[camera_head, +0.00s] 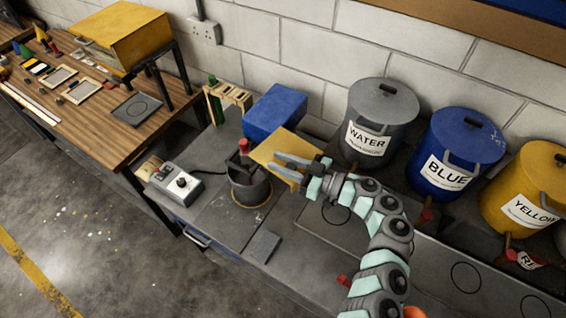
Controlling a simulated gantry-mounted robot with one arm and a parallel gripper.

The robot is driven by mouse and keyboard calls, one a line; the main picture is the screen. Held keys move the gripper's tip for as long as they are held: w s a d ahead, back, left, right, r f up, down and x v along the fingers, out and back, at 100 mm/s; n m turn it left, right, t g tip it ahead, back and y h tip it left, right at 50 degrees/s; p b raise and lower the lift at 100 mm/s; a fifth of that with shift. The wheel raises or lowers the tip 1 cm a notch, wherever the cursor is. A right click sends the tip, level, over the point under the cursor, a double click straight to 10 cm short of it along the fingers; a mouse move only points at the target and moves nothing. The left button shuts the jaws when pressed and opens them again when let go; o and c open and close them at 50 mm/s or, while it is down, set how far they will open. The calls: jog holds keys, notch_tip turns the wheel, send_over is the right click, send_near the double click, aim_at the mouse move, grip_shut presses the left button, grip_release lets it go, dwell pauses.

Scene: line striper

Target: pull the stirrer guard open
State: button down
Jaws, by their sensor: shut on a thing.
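The stirrer guard appears to be the yellow panel (292,143) in front of the blue stirrer housing (275,110). It is tilted and stands out from the housing, above and right of a dark pot (250,190). My gripper (279,161) reaches in from the right and is shut on the panel near its lower part. The fingers cover part of the panel, and the exact grip on its edge or handle is hidden. A red-topped piece (243,145) stands upright at the pot.
A grey control box (176,184) with a knob sits left of the pot. Grey WATER (383,110), blue BLUE (462,150) and yellow YELLOW (530,195) drums line the wall at right. A small grey block (263,247) lies at the bench front. A wooden table (90,125) stands left.

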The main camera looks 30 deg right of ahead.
jog(key=shift+d+f, duration=0.15)
jog(key=shift+f, duration=0.1)
dwell(0.3)
jog(key=c, duration=1.1)
grip_release()
jog(key=shift+r, duration=0.15)
jog(key=shift+c, duration=0.2)
jog(key=b+v, duration=0.1)
jog(key=v, duration=1)
jog(key=shift+b, duration=0.35)
